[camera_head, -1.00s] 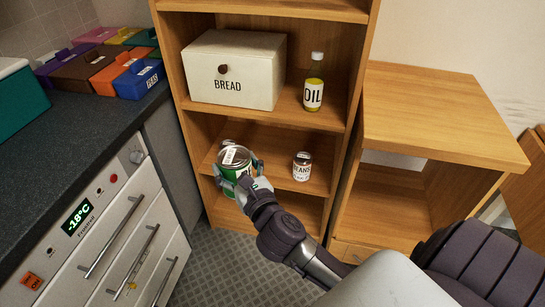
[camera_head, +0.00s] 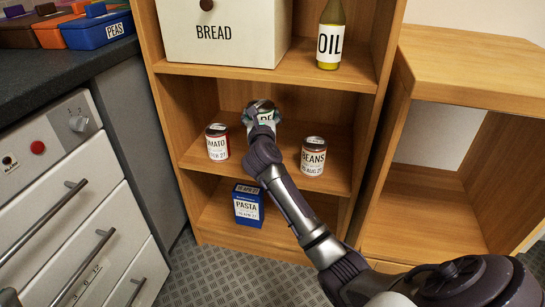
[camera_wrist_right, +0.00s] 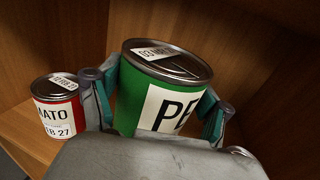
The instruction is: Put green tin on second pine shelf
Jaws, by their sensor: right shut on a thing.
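The green tin (camera_head: 263,106) has a white label starting "PE" and a metal lid. My right gripper (camera_head: 264,119) is shut around its sides and holds it inside the middle compartment of the pine shelf unit, over the second shelf (camera_head: 337,178). The right wrist view shows the tin (camera_wrist_right: 135,98) slightly tilted in the picture, with a finger on each side. The gripper and arm hide the tin's base, so I cannot tell whether it touches the shelf. My left gripper is not in view.
A tomato tin (camera_head: 217,142) stands left of the green tin and a beans tin (camera_head: 313,157) right, nearer the front. Above are a bread box (camera_head: 230,38) and an oil bottle (camera_head: 330,40). A pasta box (camera_head: 247,205) is below. The shelf unit's side walls flank the compartment.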

